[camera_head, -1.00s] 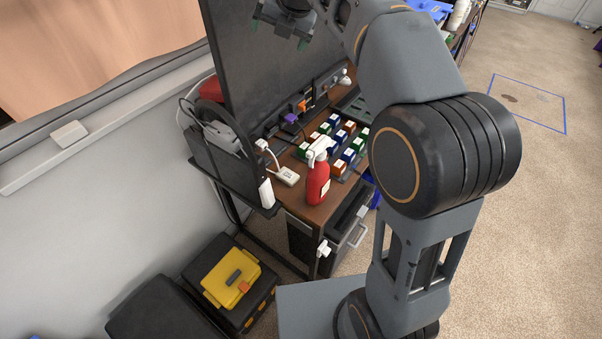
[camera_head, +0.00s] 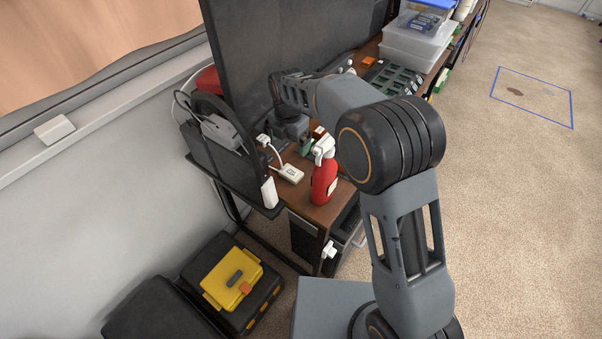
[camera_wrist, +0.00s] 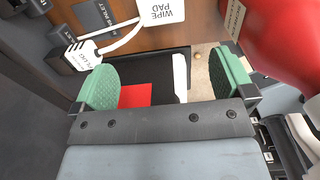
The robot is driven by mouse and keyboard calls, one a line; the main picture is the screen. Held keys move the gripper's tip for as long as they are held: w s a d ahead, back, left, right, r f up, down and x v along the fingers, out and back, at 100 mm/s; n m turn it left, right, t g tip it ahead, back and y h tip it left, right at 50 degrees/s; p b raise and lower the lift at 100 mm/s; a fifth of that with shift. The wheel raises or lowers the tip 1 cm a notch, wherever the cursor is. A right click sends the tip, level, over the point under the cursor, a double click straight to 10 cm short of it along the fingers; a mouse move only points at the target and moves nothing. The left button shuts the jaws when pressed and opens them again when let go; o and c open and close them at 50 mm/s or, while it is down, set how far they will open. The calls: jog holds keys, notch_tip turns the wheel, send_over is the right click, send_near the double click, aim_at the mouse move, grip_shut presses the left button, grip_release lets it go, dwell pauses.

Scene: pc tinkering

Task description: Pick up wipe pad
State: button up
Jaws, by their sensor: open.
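The wipe pad (camera_head: 291,173) is a small white flat piece on the wooden desk, left of the red spray bottle. In the wrist view the wipe pad (camera_wrist: 161,10), with its printed name, shows at the top edge, partly cut off. My gripper (camera_head: 304,147) is lowered over the desk, behind the pad in the head view and partly hidden by my arm. In the wrist view my gripper (camera_wrist: 165,82) has its green-padded fingers spread wide with nothing held between them. The pad lies beyond the fingertips, roughly centred between them.
A red spray bottle (camera_head: 325,182) stands close to the right finger; it fills the upper right of the wrist view (camera_wrist: 285,40). A white plug (camera_wrist: 82,55) with a cable running towards the pad lies left. A large dark monitor (camera_head: 285,40) stands behind.

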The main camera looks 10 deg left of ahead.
send_over(291, 172)
jog(key=f, duration=0.9)
jog(key=shift+s, duration=0.25)
jog(key=shift+w+f, duration=0.2)
jog(key=shift+f, duration=2.4)
jog(key=c, duration=0.8)
notch_tip(291, 172, up, 10)
jog(key=shift+r, duration=0.1)
